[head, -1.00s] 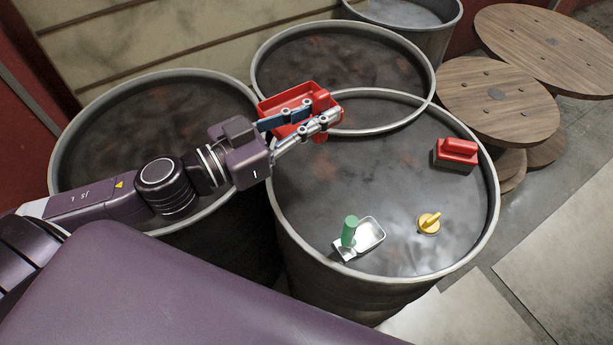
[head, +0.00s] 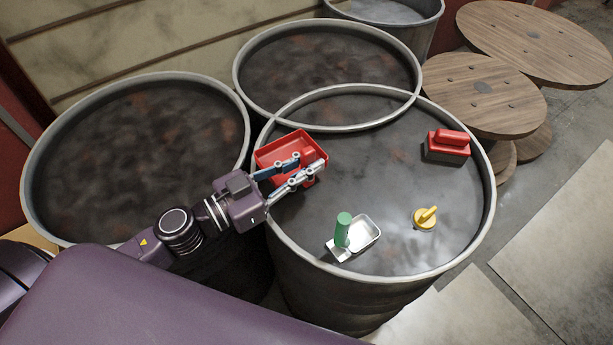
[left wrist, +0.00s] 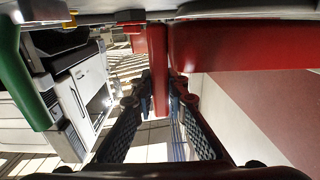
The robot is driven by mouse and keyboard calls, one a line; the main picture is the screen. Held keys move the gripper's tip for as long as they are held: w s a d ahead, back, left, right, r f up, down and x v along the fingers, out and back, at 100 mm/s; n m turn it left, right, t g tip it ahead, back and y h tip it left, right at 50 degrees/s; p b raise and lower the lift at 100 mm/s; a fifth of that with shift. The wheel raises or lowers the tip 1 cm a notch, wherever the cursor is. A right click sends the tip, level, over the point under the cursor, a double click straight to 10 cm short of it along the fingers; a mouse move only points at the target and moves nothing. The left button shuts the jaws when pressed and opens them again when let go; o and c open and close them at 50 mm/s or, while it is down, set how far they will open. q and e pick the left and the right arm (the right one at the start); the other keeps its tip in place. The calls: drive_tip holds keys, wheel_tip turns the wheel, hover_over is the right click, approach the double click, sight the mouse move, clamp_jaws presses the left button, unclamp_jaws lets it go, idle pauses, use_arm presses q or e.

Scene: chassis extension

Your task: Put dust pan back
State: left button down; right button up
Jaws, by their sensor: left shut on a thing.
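The red dust pan (head: 268,152) is in the head view, over the left rim area of the front barrel. My left gripper (head: 308,163) reaches in from the left, and its fingers are closed on the pan's handle. In the left wrist view the red handle (left wrist: 158,75) sits between the two fingers (left wrist: 161,88). I cannot tell whether the pan touches the barrel top. The fingers hide part of the pan. My right gripper is not in view.
Other barrels (head: 140,140) stand behind and left. Wooden spools (head: 485,95) stand at right.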

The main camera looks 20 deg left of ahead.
use_arm(q)
wheel_tip(320, 180, down, 3)
drive_tip(key=shift+r+b, duration=0.1)
drive_tip(key=shift+b, duration=0.35)
drive_tip(key=shift+f, duration=0.4)
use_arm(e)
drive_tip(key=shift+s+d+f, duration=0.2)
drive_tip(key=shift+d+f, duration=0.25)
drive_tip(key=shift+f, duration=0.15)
use_arm(q)
drive_tip(key=c, duration=1.9)
unclamp_jaws()
drive_tip(key=shift+f, duration=0.15)
